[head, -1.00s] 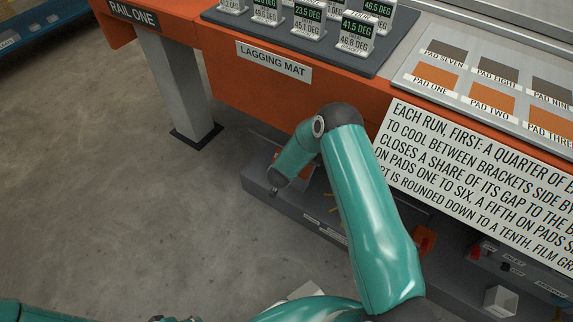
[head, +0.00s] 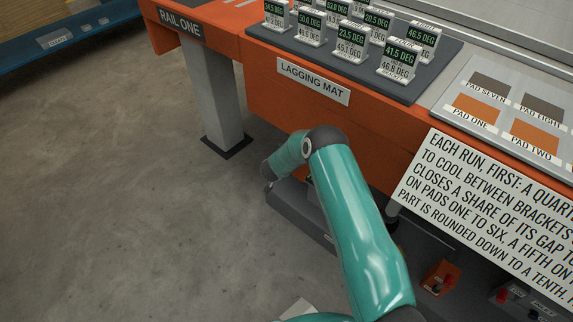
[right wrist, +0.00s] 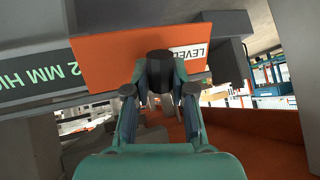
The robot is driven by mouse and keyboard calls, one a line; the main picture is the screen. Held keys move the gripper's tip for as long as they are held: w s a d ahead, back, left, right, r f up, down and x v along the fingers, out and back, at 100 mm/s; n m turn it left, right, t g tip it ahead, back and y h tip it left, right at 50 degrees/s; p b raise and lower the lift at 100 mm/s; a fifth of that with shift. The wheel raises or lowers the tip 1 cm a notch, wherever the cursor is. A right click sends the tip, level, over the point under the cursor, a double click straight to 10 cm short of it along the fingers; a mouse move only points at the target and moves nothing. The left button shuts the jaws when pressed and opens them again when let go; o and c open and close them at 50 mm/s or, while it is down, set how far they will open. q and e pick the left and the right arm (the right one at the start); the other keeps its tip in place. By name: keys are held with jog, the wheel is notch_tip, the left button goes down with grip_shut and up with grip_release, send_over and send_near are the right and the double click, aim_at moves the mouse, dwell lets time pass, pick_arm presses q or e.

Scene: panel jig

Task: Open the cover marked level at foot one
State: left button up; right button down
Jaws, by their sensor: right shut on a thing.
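The orange cover (right wrist: 105,57) fills the upper middle of the right wrist view, with a white label reading "LEVEL" at its right, partly hidden. My right gripper (right wrist: 160,92) is shut on the cover's black knob (right wrist: 160,66). Left of the cover, a dark display (right wrist: 40,77) shows green text, "2 MM HI", cut off at the cover's edge. In the head view my right arm reaches down to the dark base unit (head: 300,215) under the rail; the arm hides the gripper and the cover there. My left gripper is not in view.
The rail's leg (head: 212,95) stands left of my right arm. The orange table edge (head: 270,100) overhangs the base unit. A large text board (head: 490,200) hangs at right. The floor at left is clear.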

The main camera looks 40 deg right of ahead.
jog(key=c, duration=1.1)
grip_release()
jog(key=shift+d, duration=0.25)
jog(key=shift+o, duration=0.6)
jog(key=shift+a, duration=0.25)
jog(key=shift+s+a+r, duration=0.15)
jog(key=shift+r, duration=0.1)
jog(key=v, duration=1.1)
